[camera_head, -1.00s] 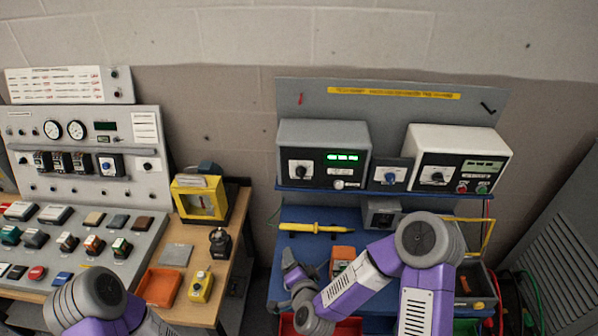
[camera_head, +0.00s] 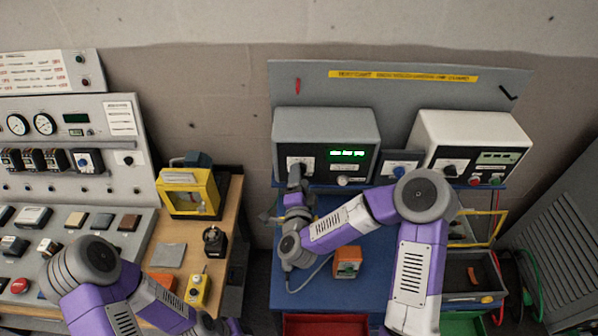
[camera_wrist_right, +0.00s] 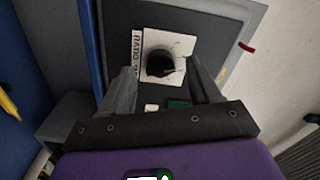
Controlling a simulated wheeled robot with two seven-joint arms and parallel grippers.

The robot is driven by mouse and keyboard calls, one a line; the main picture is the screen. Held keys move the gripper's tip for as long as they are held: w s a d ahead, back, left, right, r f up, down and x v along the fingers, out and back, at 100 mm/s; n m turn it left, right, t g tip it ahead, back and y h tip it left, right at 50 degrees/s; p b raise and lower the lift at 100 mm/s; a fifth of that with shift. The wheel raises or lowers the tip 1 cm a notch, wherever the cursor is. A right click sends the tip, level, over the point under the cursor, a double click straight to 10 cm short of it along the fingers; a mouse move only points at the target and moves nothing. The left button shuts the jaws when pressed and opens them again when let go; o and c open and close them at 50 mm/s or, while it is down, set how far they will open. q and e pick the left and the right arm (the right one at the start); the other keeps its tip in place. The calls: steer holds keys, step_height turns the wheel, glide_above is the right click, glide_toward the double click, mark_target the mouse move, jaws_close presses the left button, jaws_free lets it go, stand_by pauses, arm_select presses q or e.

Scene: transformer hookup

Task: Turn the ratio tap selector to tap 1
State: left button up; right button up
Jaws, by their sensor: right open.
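The ratio tap selector is a black knob on a white plate lettered "RATIO"; it shows in the right wrist view (camera_wrist_right: 160,64). It sits on the dark front panel of the grey box (camera_head: 325,125) with a lit green display (camera_head: 346,153). In the head view the knob is largely hidden by my right gripper (camera_head: 295,178). In the right wrist view my right gripper (camera_wrist_right: 163,84) is open, its fingers on either side of and short of the knob, apparently not touching it. The knob's tap setting cannot be read. My left arm is low at the left; its gripper is not visible.
A small panel with a blue knob (camera_head: 400,166) and a white-topped box (camera_head: 470,140) stand right of the grey box.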

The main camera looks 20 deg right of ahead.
steer(key=shift+x, duration=0.95)
steer(key=shift+c, duration=0.3)
steer(key=c, duration=1)
steer(key=shift+o, duration=0.2)
